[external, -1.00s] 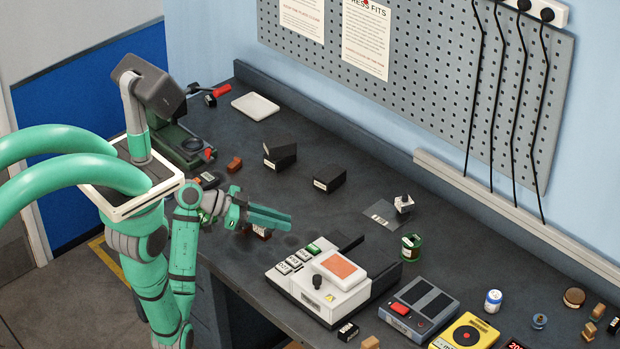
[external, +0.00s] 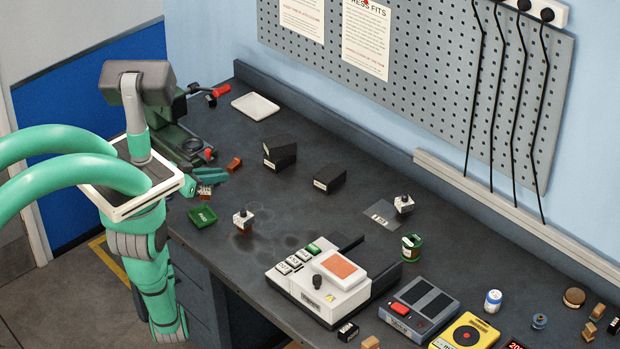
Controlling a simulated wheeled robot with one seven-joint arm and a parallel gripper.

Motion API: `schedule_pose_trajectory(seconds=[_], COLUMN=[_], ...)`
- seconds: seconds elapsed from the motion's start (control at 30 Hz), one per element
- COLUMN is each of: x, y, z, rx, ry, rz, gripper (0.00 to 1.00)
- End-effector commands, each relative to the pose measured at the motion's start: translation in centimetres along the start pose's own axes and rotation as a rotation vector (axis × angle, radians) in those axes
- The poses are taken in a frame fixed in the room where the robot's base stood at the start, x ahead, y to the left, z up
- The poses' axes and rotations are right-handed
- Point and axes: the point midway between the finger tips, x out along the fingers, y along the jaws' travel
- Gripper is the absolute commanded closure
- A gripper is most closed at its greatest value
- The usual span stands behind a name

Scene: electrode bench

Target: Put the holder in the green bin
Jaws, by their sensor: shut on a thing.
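My gripper (external: 213,177) is at the left of the bench, partly hidden behind my arm and head. It is shut on a small brown block with a pale marked face (external: 205,191), likely the holder; its lower end shows under the fingers. A small square green bin (external: 202,217) sits near the bench's front left edge, a little nearer the camera than the held block. The block appears behind and above it, not inside it. I cannot tell how high it is held.
A white-and-brown block with a black knob (external: 243,219) stands right of the green bin. A reddish block (external: 234,164) and black boxes (external: 280,152) lie beyond my gripper. A white-and-orange device (external: 325,284) and a round green container (external: 411,247) stand to the right.

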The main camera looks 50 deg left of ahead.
Motion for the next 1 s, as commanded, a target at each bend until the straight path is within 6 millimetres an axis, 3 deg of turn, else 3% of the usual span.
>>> schedule_pose_trajectory(seconds=[0.2,0.83,1.0], x=[-0.6,1.9,2.1], y=[-1.9,-1.9,-1.9], z=[1.2,7.3,7.8], rx=[-0.021,-0.021,-0.018], ry=[-0.001,0.000,0.002], rz=[-0.051,-0.050,-0.051], gripper=[1.00,1.00,1.00])
